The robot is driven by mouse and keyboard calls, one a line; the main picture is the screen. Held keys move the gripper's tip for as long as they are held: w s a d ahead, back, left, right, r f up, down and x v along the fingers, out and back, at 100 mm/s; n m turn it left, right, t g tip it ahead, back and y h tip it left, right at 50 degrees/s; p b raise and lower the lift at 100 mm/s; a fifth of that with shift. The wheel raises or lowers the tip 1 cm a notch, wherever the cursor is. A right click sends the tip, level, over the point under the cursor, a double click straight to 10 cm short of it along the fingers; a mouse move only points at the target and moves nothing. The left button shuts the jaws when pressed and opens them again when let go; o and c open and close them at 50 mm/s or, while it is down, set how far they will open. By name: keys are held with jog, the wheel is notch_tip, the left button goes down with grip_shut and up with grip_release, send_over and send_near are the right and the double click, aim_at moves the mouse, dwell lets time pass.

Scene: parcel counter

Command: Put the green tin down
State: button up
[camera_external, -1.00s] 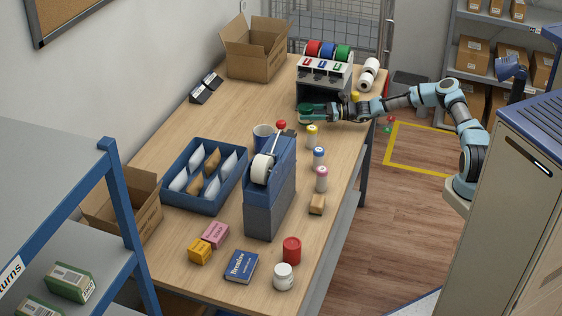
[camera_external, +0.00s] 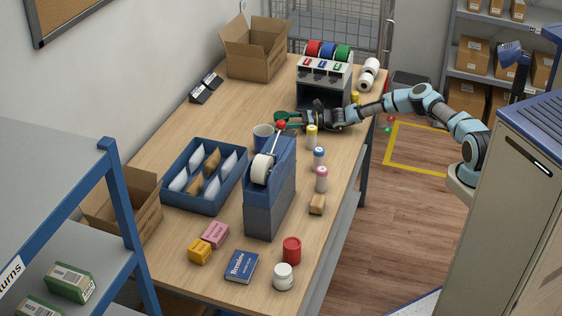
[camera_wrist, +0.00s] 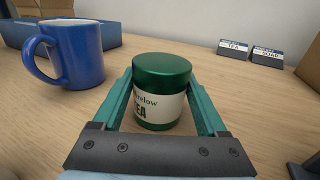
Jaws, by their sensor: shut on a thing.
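The green tin (camera_wrist: 161,85) has a shiny green lid and a cream label reading "TEA". It stands upright between the fingers of my gripper (camera_wrist: 160,105) in the wrist view. In the outside view the tin (camera_external: 281,116) shows only in small part, near the back of the blue tape dispenser. My gripper (camera_external: 290,121) is shut on it, low over the wooden counter (camera_external: 240,110). I cannot tell whether the tin's base touches the counter.
A blue mug (camera_wrist: 72,52) stands close to the left of the tin. The tape dispenser (camera_external: 270,190) is just in front. Label stands (camera_wrist: 250,51), reading TEA and SOAP, are farther back right. Bare counter lies between them and the tin.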

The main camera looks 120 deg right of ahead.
jog(key=shift+f, duration=0.15)
jog(key=o, duration=1.4)
jog(key=b+v, duration=0.3)
jog(key=v, duration=0.9)
jog(key=shift+a+b, duration=0.1)
jog(key=shift+b, duration=0.2)
